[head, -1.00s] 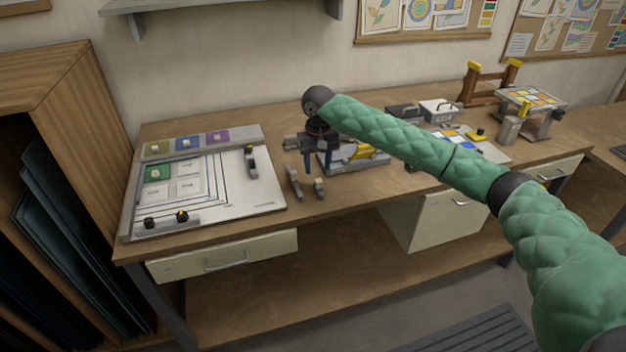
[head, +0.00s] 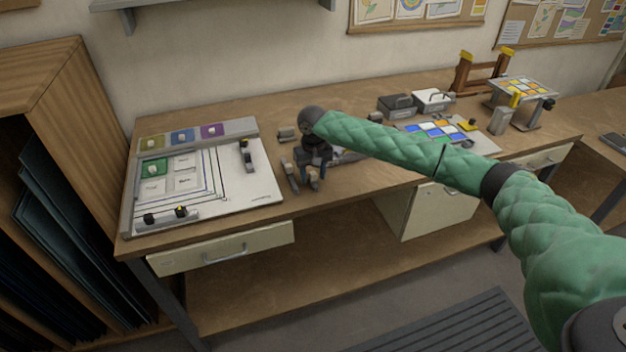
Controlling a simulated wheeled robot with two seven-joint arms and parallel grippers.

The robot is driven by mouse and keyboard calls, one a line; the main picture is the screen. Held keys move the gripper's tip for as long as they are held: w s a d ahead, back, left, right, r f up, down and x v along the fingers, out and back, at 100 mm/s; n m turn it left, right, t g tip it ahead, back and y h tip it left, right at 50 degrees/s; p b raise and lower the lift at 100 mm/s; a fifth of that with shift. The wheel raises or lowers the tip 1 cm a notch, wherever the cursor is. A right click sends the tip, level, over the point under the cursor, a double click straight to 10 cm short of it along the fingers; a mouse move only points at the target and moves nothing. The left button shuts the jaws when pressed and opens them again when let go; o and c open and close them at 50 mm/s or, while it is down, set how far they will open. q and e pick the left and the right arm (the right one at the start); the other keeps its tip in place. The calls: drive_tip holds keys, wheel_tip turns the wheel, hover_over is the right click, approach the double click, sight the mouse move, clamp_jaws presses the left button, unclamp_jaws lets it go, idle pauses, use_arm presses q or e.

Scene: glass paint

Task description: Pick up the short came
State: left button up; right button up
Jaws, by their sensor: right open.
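My right gripper (head: 312,177) points down at the front middle of the bench, with its dark fingers apart. It is at a small grey stand with two upright blocks (head: 290,178), close above or between them. I cannot make out the short came; it is too thin to see or hidden by the gripper. I cannot tell whether the fingers touch anything. My left gripper is not in view.
Left of the gripper lies a white layout board (head: 262,187) with coloured glass squares and black-knobbed grey clamps. Right behind my arm are a panel of coloured tiles (head: 437,131), two lidded boxes (head: 432,100) and a raised tile stand (head: 524,90). Bare bench lies at the back.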

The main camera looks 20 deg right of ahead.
drive_tip(key=shift+f, duration=0.25)
drive_tip(key=shift+c, duration=0.3)
clamp_jaws()
drive_tip(key=shift+r, duration=0.1)
